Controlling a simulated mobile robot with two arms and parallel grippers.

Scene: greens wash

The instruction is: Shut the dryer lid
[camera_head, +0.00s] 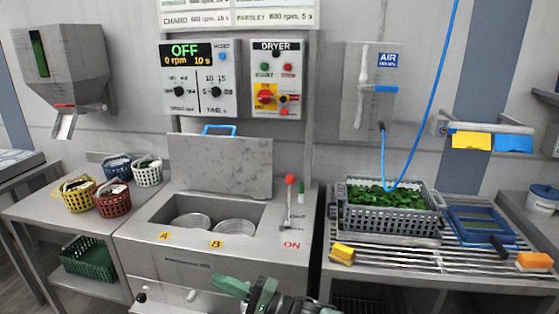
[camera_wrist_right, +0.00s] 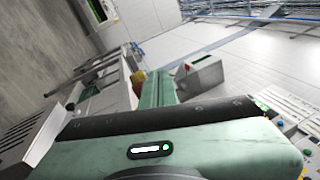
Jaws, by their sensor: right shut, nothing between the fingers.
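The dryer lid (camera_head: 220,165) is a grey speckled panel standing open and upright behind the dryer opening, with a blue handle (camera_head: 219,129) at its top edge. The dryer (camera_head: 150,247) is a steel cabinet. Its open well shows two round baskets, marked A and B. My right gripper (camera_head: 238,289) is green and low in front of the dryer, apart from the lid. It is shut and empty. Its green fingers also show in the wrist view (camera_wrist_right: 157,88). My left gripper is not in view.
A red-knobbed lever (camera_head: 290,180) stands right of the well. The control panel above reads OFF (camera_head: 186,50). Small colored baskets (camera_head: 113,199) sit on the left table. A grey crate of greens (camera_head: 389,222) stands on the right rack, with a blue hose (camera_head: 428,110) hanging above.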

